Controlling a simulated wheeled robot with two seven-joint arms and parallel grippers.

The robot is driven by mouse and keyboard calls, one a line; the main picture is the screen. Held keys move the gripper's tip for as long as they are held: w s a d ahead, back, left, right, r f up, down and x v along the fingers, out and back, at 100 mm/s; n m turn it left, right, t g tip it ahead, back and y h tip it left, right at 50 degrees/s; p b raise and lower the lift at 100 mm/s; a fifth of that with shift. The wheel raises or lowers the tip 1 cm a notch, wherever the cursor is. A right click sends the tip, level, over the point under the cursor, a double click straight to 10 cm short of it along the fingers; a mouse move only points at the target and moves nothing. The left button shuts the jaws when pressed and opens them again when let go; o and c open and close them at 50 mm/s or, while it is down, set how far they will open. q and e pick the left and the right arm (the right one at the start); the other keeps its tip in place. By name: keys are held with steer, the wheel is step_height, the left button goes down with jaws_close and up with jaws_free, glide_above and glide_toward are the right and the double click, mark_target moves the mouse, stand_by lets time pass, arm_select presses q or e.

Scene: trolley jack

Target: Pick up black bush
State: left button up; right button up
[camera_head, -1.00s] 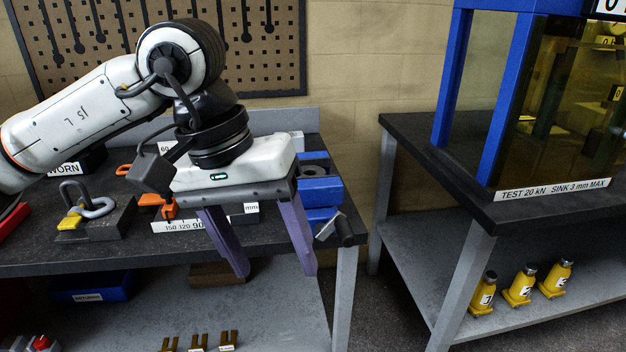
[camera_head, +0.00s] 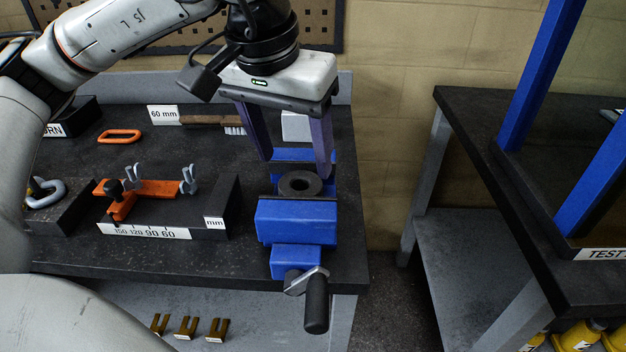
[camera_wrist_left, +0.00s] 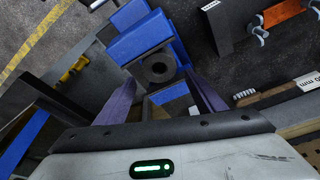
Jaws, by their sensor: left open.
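The black bush (camera_head: 299,184) is a thick ring with a central hole, sitting at the top of the blue vise (camera_head: 297,222) at the bench's right end. My left gripper (camera_head: 295,167) is open, its two purple fingers pointing down above and slightly behind the bush in the head view. In the left wrist view the bush (camera_wrist_left: 159,67) shows just beyond and between the fingertips (camera_wrist_left: 160,77), with nothing held. Whether the fingertips reach down beside the bush is unclear. My right gripper is out of view.
The vise handle (camera_head: 316,300) sticks out at the front. A second bench (camera_head: 470,130) stands right, across a gap.

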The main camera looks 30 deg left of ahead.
mark_target(301, 183)
arm_select(q)
step_height(301, 183, down, 2)
steer(key=shift+f, duration=0.1)
steer(key=shift+w+x, duration=0.2)
steer(key=shift+x, duration=2.6)
steer(key=shift+c, duration=0.4)
steer(key=c, duration=1.1)
steer(key=shift+w, duration=0.1)
steer(key=shift+c, duration=0.7)
steer(key=shift+r, duration=0.2)
